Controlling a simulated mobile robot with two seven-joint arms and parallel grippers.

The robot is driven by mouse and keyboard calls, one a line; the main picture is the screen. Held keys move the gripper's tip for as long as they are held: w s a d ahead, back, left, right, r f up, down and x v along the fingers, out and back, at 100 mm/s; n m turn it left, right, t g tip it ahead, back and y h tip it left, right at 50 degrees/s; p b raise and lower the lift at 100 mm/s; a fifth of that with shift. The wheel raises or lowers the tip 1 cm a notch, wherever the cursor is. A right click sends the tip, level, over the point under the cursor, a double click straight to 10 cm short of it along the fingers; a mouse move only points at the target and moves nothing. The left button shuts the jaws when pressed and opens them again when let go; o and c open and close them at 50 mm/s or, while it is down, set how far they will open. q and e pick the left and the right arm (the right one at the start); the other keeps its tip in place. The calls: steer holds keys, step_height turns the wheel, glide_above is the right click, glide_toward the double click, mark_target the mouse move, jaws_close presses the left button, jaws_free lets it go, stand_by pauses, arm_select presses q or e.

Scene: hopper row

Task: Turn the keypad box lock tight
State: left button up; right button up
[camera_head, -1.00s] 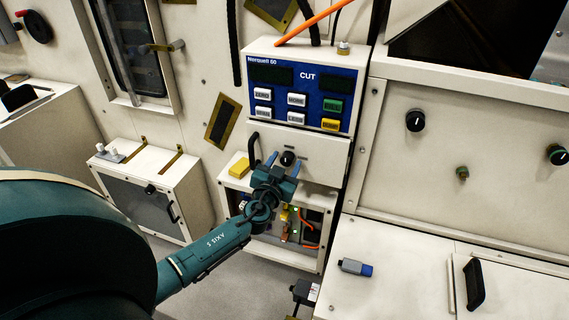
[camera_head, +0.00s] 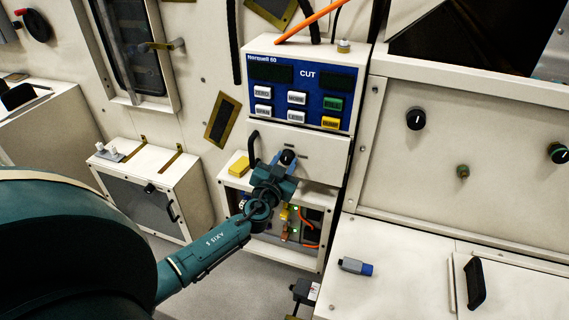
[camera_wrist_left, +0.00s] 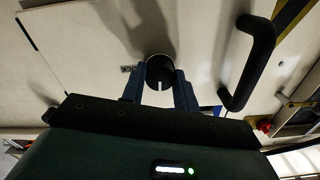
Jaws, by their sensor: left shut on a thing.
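The keypad box (camera_head: 303,92) has a blue panel with two dark displays and several white, green and yellow buttons. Below it is a white door with a black handle (camera_head: 254,148) at its left. The lock (camera_head: 288,157) is a black round knob on this door. My left gripper (camera_head: 285,162) is shut on the knob, one finger on each side. In the left wrist view the knob (camera_wrist_left: 160,71) sits between the fingertips, with its white pointer line towards the gripper. My right gripper is not in view.
Below the door is an open bay (camera_head: 290,228) with wires and lit parts. A yellow block (camera_head: 239,167) sits left of the door. A grey-blue cylinder (camera_head: 355,267) lies on the white surface at right. A low cabinet (camera_head: 150,190) stands at left.

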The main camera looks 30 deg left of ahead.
arm_select(q)
steer(key=shift+f+m+b, duration=0.1)
steer(key=shift+m+b, duration=0.45)
steer(key=shift+m, duration=0.55)
steer(key=shift+m+b, duration=0.3)
steer(key=shift+m, duration=0.5)
steer(key=m, duration=0.3)
steer(key=shift+m+b, duration=0.3)
steer(key=shift+m, duration=0.1)
steer(key=m, duration=0.8)
steer(key=shift+m, duration=0.6)
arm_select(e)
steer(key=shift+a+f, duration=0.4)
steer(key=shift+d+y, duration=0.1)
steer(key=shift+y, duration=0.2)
arm_select(q)
steer(key=o, duration=1)
